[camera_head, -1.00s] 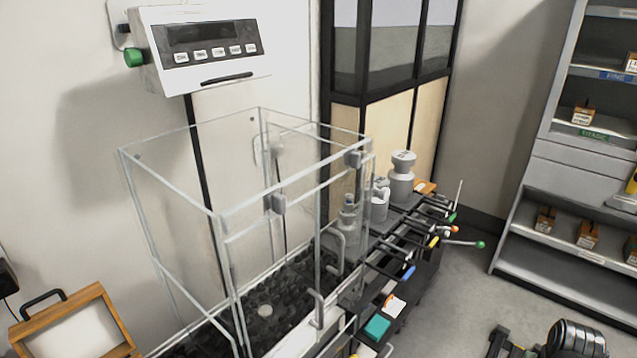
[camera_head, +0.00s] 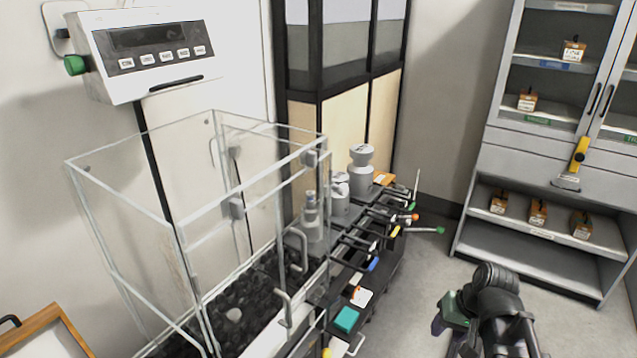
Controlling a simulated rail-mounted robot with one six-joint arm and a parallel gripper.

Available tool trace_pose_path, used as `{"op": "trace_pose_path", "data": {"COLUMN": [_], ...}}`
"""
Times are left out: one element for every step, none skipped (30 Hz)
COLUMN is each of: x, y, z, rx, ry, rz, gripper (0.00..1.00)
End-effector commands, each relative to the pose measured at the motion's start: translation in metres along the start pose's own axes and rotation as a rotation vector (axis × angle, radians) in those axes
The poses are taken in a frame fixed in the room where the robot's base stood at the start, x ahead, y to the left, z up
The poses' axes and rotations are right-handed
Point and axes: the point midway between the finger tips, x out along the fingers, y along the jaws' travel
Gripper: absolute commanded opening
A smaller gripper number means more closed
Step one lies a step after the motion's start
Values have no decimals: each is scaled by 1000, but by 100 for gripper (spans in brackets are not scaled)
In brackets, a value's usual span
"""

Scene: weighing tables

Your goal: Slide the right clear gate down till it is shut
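The clear draft enclosure (camera_head: 172,224) stands at left centre below the display unit, with thin pale edges and see-through walls. Its right side faces the floor aisle, and the right clear gate is hard to tell from the panes around it. Two pale bar handles show by this side, an upper one (camera_head: 304,250) and a lower one (camera_head: 283,308). I cannot tell how far the gate is from its lower edge. My arm's dark end (camera_head: 490,305) is at the bottom right, well apart from the enclosure. The gripper's fingertips cannot be made out there.
The display unit (camera_head: 150,50) hangs on the wall with a green knob (camera_head: 75,65). Grey weights (camera_head: 361,170) stand behind the enclosure. Several coloured-tipped rods (camera_head: 440,230) jut into the aisle. Grey shelving (camera_head: 470,215) stands right. A wooden-framed board (camera_head: 45,325) is lower left.

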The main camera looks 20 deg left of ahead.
Motion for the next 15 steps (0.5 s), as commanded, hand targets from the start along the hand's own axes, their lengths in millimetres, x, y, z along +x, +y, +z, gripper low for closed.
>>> {"op": "trace_pose_path", "data": {"x": [-2,-4,-10,-18,-27,-42,-54,-67,-83,-93,-101,-108,-111,-112,-112], "y": [-37,-62,-96,-120,-144,-170,-187,-199,-207,-209,-211,-212,-212,-212,-212], "z": [-42,-62,-89,-109,-128,-154,-171,-186,-203,-211,-216,-218,-218,-218,-218], "rx": [-118,-207,-329,-420,-509,-619,-694,-759,-825,-864,-899,-939,-967,-992,-1020], "ry": [42,84,158,228,311,442,552,667,812,906,985,1063,1103,1127,1145], "rz": [-140,-239,-372,-469,-563,-673,-740,-792,-827,-837,-834,-818,-801,-782,-761], "gripper": [44,44,44,44,44,44,44,44,44,44,44,44,44,44,44]}}
